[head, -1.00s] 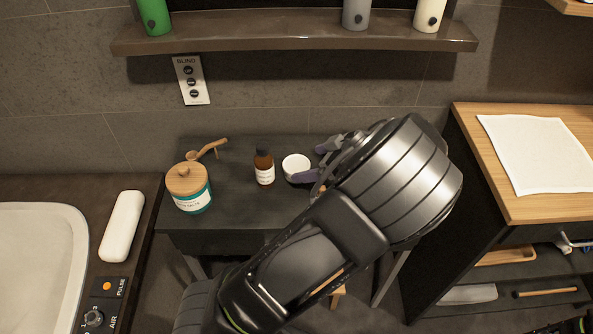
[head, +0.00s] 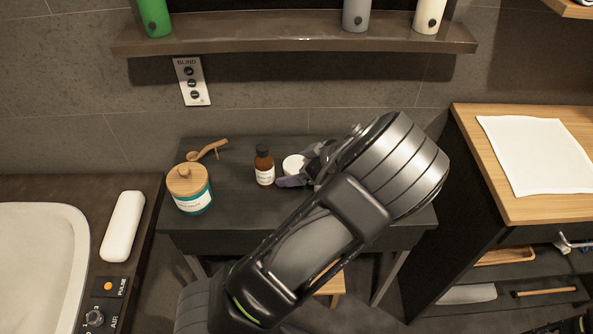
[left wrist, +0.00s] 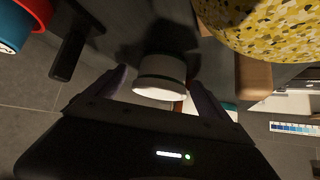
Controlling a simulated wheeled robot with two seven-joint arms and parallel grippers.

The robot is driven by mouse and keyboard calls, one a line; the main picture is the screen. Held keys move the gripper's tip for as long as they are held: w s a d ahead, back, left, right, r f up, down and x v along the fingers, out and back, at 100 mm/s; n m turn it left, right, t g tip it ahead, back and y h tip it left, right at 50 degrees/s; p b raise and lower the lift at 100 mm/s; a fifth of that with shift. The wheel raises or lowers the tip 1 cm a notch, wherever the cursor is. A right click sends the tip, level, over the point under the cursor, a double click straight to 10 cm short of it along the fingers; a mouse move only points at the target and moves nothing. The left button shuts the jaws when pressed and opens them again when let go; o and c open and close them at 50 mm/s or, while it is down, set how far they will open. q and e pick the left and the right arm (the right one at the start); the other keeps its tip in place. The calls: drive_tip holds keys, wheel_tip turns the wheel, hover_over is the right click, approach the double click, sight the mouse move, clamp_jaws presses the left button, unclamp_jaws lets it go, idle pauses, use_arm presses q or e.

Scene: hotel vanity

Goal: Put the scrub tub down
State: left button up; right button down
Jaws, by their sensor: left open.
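The scrub tub, a small white round tub (head: 292,164), stands upright on the dark side table (head: 225,225), just right of a brown bottle. In the left wrist view the tub (left wrist: 160,72) shows between my two fingers. My left gripper (head: 306,169) is open with its fingers around the tub's near side. It also shows in the left wrist view (left wrist: 161,92), with gaps visible beside the tub. The gripper and arm hide part of the tub in the head view. My right gripper is not clearly seen.
The brown bottle (head: 264,167) stands close to the tub's left. A teal jar with a wooden lid (head: 190,190) and a wooden scoop (head: 208,150) are further left. A shelf (head: 290,40) with bottles hangs above. A wooden counter with a white cloth (head: 540,150) is at right.

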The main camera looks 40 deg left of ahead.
sight(297, 164)
idle(0.5)
use_arm(q)
drive_tip(key=c, duration=1.7)
drive_tip(key=shift+r, duration=0.1)
wheel_tip(297, 164, up, 18)
drive_tip(key=shift+p, duration=0.3)
